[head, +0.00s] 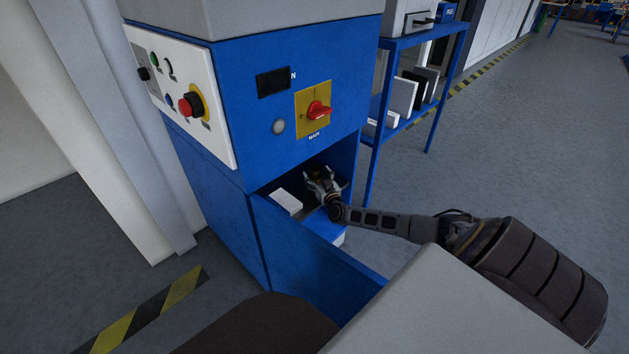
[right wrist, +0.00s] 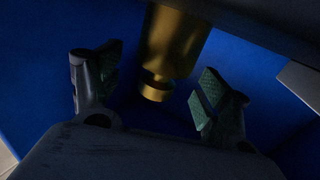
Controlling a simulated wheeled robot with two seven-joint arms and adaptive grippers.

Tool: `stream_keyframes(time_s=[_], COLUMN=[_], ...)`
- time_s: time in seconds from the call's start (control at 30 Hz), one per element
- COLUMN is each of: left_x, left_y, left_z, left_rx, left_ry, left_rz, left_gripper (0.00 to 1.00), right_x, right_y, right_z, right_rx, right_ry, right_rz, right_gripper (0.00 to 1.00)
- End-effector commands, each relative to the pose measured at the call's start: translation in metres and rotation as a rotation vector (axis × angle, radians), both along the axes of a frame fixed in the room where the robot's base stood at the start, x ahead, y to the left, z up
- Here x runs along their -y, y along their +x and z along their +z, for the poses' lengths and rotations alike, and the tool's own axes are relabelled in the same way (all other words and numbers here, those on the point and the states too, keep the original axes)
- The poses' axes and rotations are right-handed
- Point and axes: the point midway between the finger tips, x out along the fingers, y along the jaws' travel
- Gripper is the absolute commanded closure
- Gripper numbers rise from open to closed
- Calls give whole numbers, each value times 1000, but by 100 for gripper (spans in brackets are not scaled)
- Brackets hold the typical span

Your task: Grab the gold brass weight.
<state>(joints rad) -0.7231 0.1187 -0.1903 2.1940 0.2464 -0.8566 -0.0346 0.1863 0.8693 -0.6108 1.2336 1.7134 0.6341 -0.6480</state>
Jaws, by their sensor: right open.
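The gold brass weight (right wrist: 178,42) shows in the right wrist view as a cylinder with a narrower neck and knob at its lower end. My right gripper (right wrist: 158,88) is open, with one finger to either side of the knob and a gap on both sides. The wider body of the weight lies beyond the fingertips. In the head view my right gripper (head: 320,178) reaches into the open blue drawer (head: 318,262) and mostly hides the weight. My left gripper is not in view.
A white block (head: 286,201) lies in the drawer, left of my right gripper. The blue cabinet (head: 225,95) with a red main switch (head: 318,110) rises behind the drawer. A blue shelf rack (head: 400,122) stands to the right, with free floor beyond it.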

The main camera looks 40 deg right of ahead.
Motion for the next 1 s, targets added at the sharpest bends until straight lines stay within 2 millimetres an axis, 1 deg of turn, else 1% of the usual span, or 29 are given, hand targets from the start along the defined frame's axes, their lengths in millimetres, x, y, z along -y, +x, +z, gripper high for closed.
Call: stream_keyframes(time_s=[0.3, 0.9, 0.97, 1.0], left_x=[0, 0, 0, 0], left_y=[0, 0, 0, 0], left_z=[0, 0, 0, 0], left_rx=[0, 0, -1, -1], left_ry=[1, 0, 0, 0], left_rz=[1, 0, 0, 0], left_gripper=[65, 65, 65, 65], right_x=[0, 0, 0, 1], right_y=[0, 0, 0, 1], right_z=[0, 0, 0, 4], right_rx=[0, 0, 0, 7], right_ry=[0, 0, 0, -1], right_rz=[0, 0, 0, -2], right_gripper=[23, 100, 100, 100])
